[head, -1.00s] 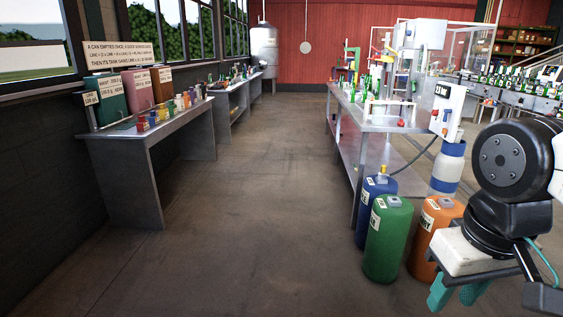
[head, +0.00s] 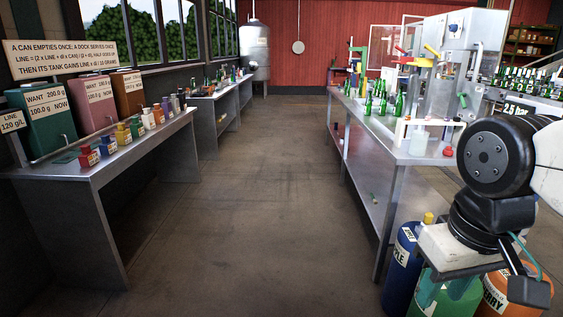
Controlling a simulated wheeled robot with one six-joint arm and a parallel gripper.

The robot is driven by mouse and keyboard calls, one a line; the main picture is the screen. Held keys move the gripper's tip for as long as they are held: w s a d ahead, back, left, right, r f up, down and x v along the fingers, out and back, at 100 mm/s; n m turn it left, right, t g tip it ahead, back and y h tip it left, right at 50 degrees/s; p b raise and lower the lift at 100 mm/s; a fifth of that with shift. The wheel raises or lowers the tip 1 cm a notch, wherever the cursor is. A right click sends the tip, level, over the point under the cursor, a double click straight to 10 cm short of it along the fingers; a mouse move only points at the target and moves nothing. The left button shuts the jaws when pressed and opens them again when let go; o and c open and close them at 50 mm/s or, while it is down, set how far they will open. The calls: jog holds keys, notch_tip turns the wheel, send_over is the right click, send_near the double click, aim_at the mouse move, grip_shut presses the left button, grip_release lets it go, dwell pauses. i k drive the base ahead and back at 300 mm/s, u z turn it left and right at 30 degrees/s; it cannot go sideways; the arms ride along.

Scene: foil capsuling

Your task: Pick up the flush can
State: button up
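A row of small coloured cans stands on the left metal table (head: 60,186). It includes a red can (head: 88,156), a yellow can (head: 123,134), a white can (head: 148,119) and a purple one (head: 174,104). Their labels are too small to read, so I cannot tell which is the flush can. My gripper (head: 446,288) hangs at the lower right, far from that table.
Green (head: 40,120), pink (head: 97,98) and brown (head: 128,90) tanks stand behind the cans. The right bench (head: 395,165) carries bottles and equipment. Blue (head: 402,270) and orange (head: 520,290) cylinders stand near my gripper. The aisle floor (head: 250,200) is clear.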

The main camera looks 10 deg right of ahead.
aim_at(419, 140)
jog(key=i, duration=3.35)
jog(key=z, duration=3.2)
